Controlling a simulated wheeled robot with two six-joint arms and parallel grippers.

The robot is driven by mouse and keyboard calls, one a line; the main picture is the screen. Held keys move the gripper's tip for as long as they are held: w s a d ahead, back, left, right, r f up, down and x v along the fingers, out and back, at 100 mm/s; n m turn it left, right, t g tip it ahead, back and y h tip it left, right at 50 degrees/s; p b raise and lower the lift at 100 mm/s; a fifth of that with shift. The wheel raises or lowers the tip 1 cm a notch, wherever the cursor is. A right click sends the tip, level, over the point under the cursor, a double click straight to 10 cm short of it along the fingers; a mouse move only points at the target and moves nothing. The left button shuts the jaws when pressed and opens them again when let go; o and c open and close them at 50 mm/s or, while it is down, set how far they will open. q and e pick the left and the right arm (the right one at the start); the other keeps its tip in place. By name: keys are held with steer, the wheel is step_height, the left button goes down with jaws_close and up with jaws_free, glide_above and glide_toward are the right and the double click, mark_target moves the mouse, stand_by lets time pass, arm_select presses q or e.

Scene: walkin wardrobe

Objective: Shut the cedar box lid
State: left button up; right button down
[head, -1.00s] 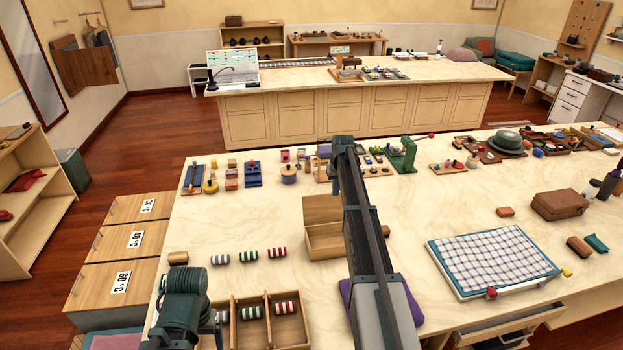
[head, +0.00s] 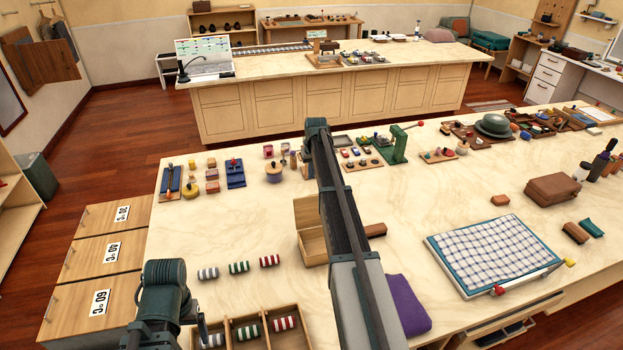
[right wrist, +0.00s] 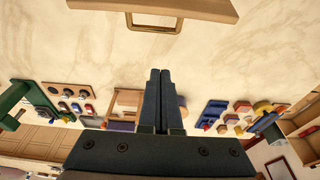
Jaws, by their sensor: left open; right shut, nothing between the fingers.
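The cedar box (head: 313,249) is a light wooden box on the near worktop, left of my right arm. Its lid (head: 306,211) stands raised at the back, so the box is open. My right arm hides its right part. In the right wrist view, a wooden edge with a brass loop handle (right wrist: 153,26) shows at the top, apart from the fingers; I cannot tell for sure whether it belongs to the box. My right gripper (right wrist: 160,72) is shut and empty above the worktop; the arm hides it in the head view. My left gripper (head: 198,322) is open, low at the left, partly hidden.
A divided wooden tray (head: 264,342) with striped rolls stands in front, more rolls (head: 239,267) behind it. A purple cloth (head: 408,305) lies right of my right arm. A checked cloth board (head: 492,255) is further right. Worktop left of the box is mostly clear.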

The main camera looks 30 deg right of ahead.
steer(key=a+b+x, duration=0.1)
steer(key=b+x, duration=0.8)
steer(key=x, duration=0.1)
steer(key=s+r+p, duration=0.2)
steer(key=s, duration=0.1)
steer(key=shift+s+d+r, duration=0.1)
steer(key=shift+s+r, duration=0.2)
steer(key=shift+s, duration=0.05)
steer(key=shift+s, duration=0.15)
